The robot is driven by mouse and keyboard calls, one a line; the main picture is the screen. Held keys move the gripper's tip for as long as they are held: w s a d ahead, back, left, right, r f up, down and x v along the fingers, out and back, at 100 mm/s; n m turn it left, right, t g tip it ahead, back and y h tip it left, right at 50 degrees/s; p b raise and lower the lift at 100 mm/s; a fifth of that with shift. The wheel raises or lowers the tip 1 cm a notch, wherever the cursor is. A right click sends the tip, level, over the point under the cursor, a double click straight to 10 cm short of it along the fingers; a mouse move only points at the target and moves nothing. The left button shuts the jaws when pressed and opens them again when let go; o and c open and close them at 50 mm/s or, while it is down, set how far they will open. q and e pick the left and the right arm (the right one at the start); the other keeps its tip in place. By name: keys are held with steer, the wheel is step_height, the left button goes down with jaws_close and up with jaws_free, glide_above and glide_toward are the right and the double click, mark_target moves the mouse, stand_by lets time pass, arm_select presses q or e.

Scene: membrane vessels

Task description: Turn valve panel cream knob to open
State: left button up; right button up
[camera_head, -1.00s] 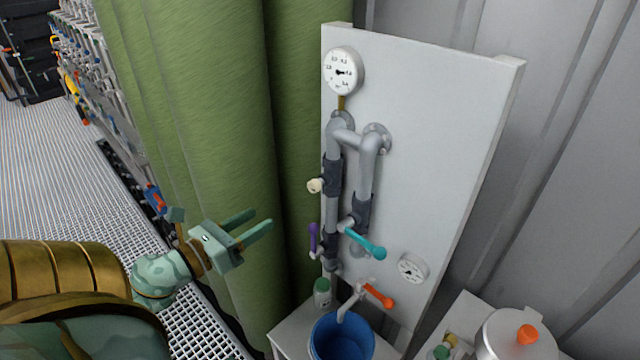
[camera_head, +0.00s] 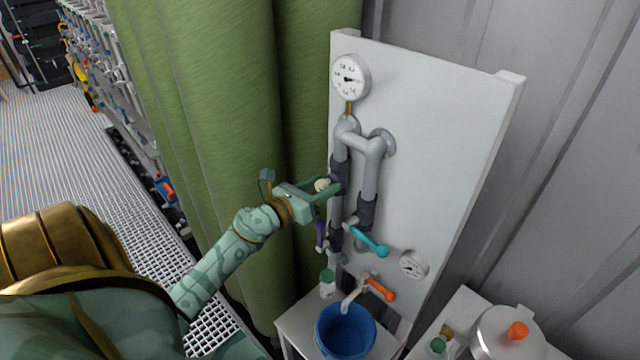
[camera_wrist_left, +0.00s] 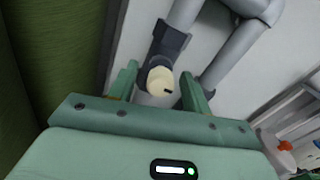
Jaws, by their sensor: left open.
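The white valve panel (camera_head: 440,130) stands upright against the wall, with grey pipes on it. The cream knob (camera_head: 321,185) sits on a dark valve body on the left pipe. In the left wrist view the cream knob (camera_wrist_left: 160,80) shows a dark mark on its face and lies between the two green fingers, with visible gaps on both sides. My left gripper (camera_head: 331,188) is open at the knob, and its fingers partly cover the valve body in the head view. My right gripper is not in view.
A purple lever (camera_head: 320,235), a teal lever (camera_head: 369,243) and an orange lever (camera_head: 380,289) stick out below the knob. A blue bucket (camera_head: 345,332) stands under the spout. A green curtain (camera_head: 205,120) hangs close on the left. Two gauges are on the panel.

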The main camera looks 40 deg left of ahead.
arm_select(q)
steer(key=c, duration=1)
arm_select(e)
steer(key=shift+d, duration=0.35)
